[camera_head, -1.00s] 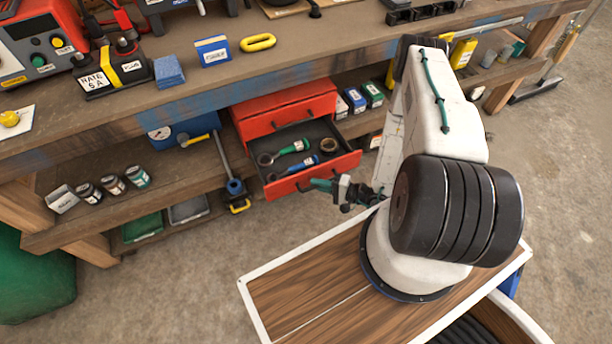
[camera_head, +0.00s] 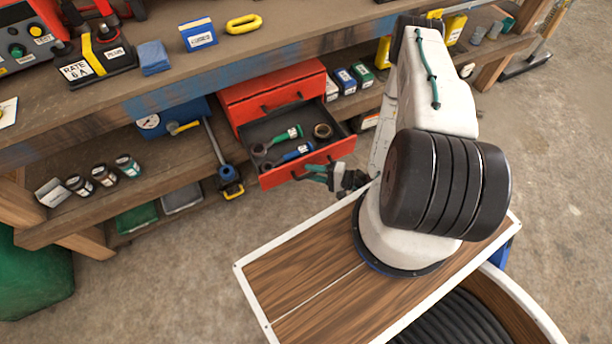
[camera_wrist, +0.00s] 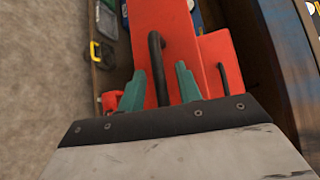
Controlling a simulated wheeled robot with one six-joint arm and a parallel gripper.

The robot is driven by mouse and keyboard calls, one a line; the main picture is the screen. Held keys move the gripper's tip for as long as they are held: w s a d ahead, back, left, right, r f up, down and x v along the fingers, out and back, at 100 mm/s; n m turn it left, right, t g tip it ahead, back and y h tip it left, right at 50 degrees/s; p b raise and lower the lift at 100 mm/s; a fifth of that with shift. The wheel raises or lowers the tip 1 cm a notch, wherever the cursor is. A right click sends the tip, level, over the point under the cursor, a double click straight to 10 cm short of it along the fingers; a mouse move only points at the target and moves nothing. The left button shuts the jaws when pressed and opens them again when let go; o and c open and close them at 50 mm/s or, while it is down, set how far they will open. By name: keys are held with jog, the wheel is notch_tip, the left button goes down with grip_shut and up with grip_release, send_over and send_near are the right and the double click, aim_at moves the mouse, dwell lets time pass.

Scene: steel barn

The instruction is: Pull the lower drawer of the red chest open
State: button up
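The red chest (camera_head: 272,95) stands on the shelf under the workbench. Its lower drawer (camera_head: 282,178) is out, and tools and a dark ring show inside. The upper drawer is closed. My gripper (camera_head: 318,173) is at the lower drawer's front, by its dark handle. In the wrist view, my gripper's two teal fingers (camera_wrist: 159,80) stand on either side of the black bar handle (camera_wrist: 157,65). Gaps show between the bar and the fingers, so they look open around it. The red drawer front (camera_wrist: 212,60) lies behind them.
The workbench top (camera_head: 300,55) overhangs the chest. Small boxes (camera_head: 345,79) stand right of the chest, and a blue-ended tool (camera_head: 228,174) lies to its left. Bare concrete floor (camera_head: 200,262) lies between the shelf and my base.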

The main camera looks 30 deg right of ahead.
jog(key=shift+s+d, duration=0.1)
jog(key=v, duration=0.7)
jog(key=shift+s+d, duration=0.15)
jog(key=shift+s, duration=0.1)
jog(key=shift+r, duration=0.15)
